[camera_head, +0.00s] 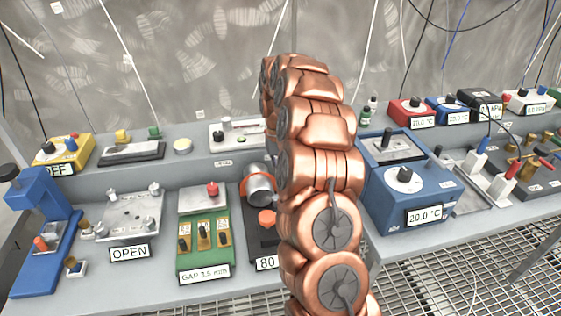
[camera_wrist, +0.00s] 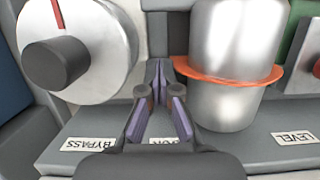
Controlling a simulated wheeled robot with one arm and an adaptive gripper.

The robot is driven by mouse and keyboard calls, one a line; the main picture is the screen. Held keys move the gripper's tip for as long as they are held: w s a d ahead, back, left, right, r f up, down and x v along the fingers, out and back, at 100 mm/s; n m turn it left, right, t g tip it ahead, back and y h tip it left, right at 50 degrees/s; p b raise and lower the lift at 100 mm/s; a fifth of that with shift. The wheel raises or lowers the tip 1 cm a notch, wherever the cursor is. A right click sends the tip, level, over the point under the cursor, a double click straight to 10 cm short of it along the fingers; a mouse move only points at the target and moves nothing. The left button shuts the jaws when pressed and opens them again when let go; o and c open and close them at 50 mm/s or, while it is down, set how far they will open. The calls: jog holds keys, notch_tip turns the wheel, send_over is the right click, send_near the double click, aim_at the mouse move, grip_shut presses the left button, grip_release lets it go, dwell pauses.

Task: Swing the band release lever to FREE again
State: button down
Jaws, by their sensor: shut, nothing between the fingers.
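A metal cylinder (camera_wrist: 228,105) with an orange band (camera_wrist: 235,78) around it stands just right of my gripper in the wrist view. In the head view a metal cylinder with an orange rim (camera_head: 260,186) stands just left of my copper arm; an orange knob (camera_head: 267,217) is in front of it. My gripper (camera_wrist: 159,72) is shut and empty, its purple-padded fingers meeting at the tips beside the orange band; I cannot tell whether they touch it. I cannot pick out the release lever or a FREE label for certain. My arm hides the gripper in the head view.
Left of my gripper is a white dial (camera_wrist: 75,45) with a grey knob. Labels BYPASS (camera_wrist: 88,144) and LEVEL (camera_wrist: 293,138) lie in front; a label between is partly covered. A blue 20.0 °C box (camera_head: 405,190) and a green GAP panel (camera_head: 204,245) flank my arm.

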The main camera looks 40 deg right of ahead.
jog(key=shift+s+a, duration=0.25)
jog(key=shift+s, duration=0.4)
jog(key=shift+s+a+p, duration=0.25)
jog(key=shift+s, duration=0.35)
jog(key=shift+s+a+p, duration=0.25)
jog(key=shift+s, duration=0.35)
jog(key=shift+f, duration=0.1)
